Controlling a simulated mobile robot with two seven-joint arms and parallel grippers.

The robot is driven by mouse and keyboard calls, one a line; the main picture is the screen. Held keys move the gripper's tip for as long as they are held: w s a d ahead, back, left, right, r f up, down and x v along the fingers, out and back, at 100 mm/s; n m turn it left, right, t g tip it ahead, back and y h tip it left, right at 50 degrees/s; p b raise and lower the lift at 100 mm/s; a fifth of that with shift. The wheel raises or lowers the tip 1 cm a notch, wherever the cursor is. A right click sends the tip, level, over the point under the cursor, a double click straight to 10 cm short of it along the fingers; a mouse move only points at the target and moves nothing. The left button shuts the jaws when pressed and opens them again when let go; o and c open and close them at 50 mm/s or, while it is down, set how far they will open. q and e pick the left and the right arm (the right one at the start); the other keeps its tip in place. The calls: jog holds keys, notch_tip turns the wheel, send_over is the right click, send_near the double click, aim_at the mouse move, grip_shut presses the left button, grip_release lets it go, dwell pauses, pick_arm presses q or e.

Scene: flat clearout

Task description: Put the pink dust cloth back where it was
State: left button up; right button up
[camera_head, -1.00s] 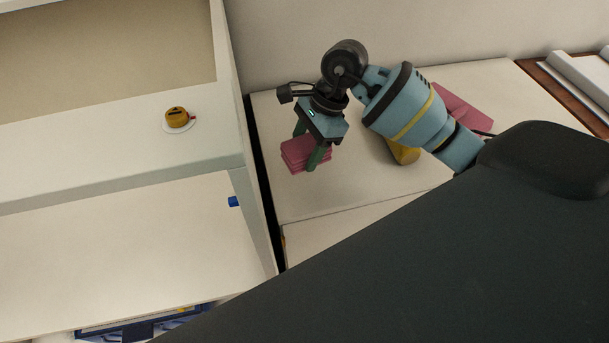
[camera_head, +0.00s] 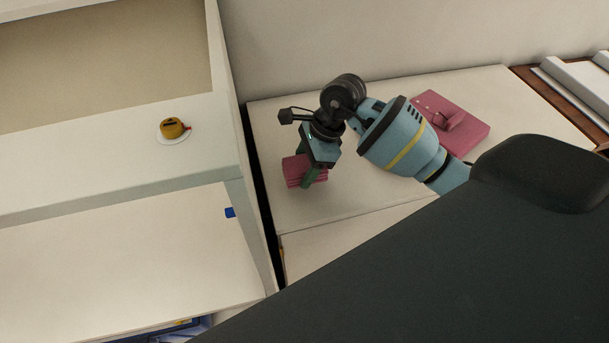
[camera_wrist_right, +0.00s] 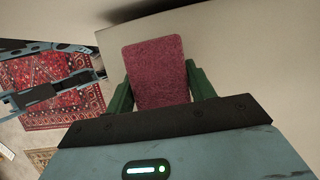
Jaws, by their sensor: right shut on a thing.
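The pink dust cloth (camera_head: 299,171) is a folded, layered stack in the head view. In the right wrist view the cloth (camera_wrist_right: 157,72) stands out between the two green fingers. I cannot tell whether its underside touches the surface. My left gripper does not show in the head view.
A pink flat item (camera_head: 470,133) with a small raised part lies behind my right arm.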

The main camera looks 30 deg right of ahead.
jog(key=shift+f, duration=1.85)
jog(key=shift+f, duration=0.15)
jog(key=o, duration=1)
jog(key=shift+c, duration=0.2)
jog(key=shift+r, duration=0.2)
jog(key=v, duration=1)
jog(key=shift+d+r, duration=0.25)
jog(key=shift+r, duration=0.05)
jog(key=shift+d+r, duration=0.2)
jog(key=shift+r, duration=0.35)
jog(key=shift+s, duration=0.1)
